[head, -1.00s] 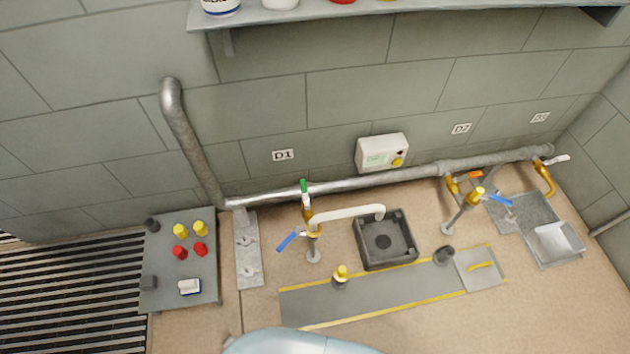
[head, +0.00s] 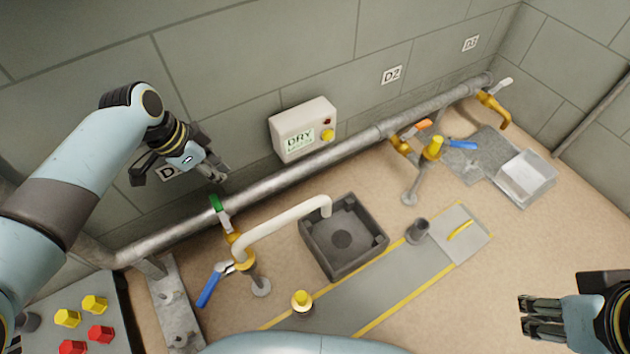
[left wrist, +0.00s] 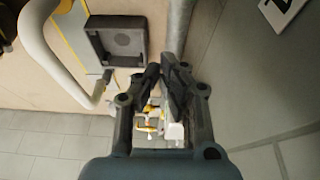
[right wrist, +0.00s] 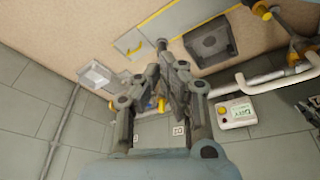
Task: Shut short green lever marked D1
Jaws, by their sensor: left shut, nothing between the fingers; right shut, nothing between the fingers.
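The short green lever (head: 217,204) stands on the brass valve at the grey wall pipe, below the D1 plate (head: 168,173), which my left gripper partly covers. My left gripper (head: 222,175) is shut and empty, just above the green lever and close to the wall; I cannot tell whether it touches the lever. In the left wrist view its fingertips (left wrist: 163,68) are together, and the lever is not visible there. My right gripper (head: 524,316) is shut and empty at the lower right, far from the lever. Its fingers also show in the right wrist view (right wrist: 166,55).
A blue lever (head: 210,286) and a cream spout (head: 280,228) sit below the green lever. The DRY panel box (head: 303,130) is on the wall to the right. A dark square drain (head: 343,238) stands on the floor. Other valves (head: 430,147) are farther right along the pipe (head: 345,152).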

